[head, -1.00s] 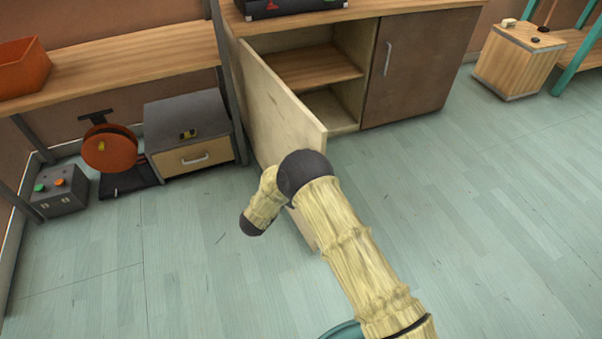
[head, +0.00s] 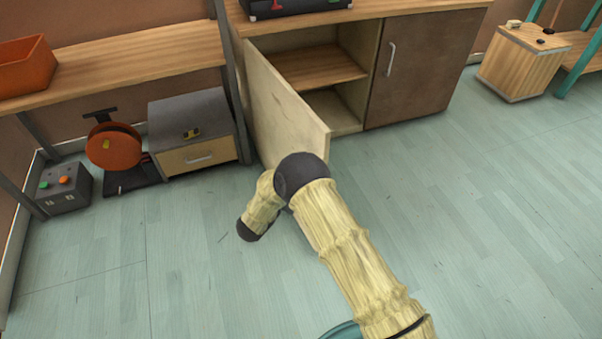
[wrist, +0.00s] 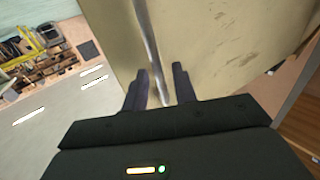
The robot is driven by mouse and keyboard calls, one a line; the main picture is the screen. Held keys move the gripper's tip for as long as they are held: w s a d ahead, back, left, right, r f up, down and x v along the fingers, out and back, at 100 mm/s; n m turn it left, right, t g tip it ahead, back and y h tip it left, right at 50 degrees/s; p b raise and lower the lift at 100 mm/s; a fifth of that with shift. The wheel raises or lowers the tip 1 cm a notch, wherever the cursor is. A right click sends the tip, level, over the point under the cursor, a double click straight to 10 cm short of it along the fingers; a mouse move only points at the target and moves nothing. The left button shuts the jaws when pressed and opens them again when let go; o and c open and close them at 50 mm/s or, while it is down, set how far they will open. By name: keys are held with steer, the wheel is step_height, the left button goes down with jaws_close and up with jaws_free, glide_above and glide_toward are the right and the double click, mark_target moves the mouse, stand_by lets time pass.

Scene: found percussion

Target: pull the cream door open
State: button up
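The cream door (head: 283,105) of the low cabinet stands wide open, swung out to the left. My arm's elbow covers its lower outer corner in the head view. In the wrist view the door's cream face (wrist: 215,45) fills the upper middle. A thin grey bar handle (wrist: 148,35) runs down it. My gripper (wrist: 161,68) has its two dark fingers apart, one on each side of the handle. A gap shows between the handle and the right finger, so it looks open around the bar. In the head view my gripper is hidden behind the arm.
The cabinet's open half shows a wooden shelf (head: 310,68); its brown door (head: 418,70) is shut. To the left are a grey drawer unit (head: 190,120), an orange reel (head: 114,147) and a button box (head: 62,188). The floor (head: 480,220) at right is clear.

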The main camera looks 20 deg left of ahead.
steer(key=p+v, duration=0.3)
steer(key=v, duration=1.2)
